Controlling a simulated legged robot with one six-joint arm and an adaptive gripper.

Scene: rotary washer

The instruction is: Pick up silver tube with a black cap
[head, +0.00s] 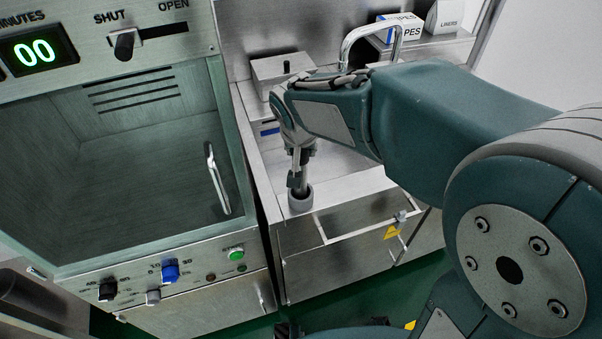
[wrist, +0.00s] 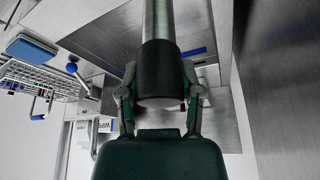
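In the wrist view the silver tube (wrist: 158,18) with its black cap (wrist: 160,72) stands between the two fingers of my gripper (wrist: 159,72). The fingertips appear to touch the cap on both sides, and the cap's end faces my palm. In the head view my gripper (head: 300,180) points down at the counter's front left corner, right above a short grey round piece (head: 301,199). The tube is mostly hidden there by the gripper and this piece.
A washer chamber (head: 130,150) with a handle is at the left. The steel counter (head: 345,180) has a tap (head: 370,35), a lidded box (head: 280,70) and a shelf with a wipes box (head: 398,27).

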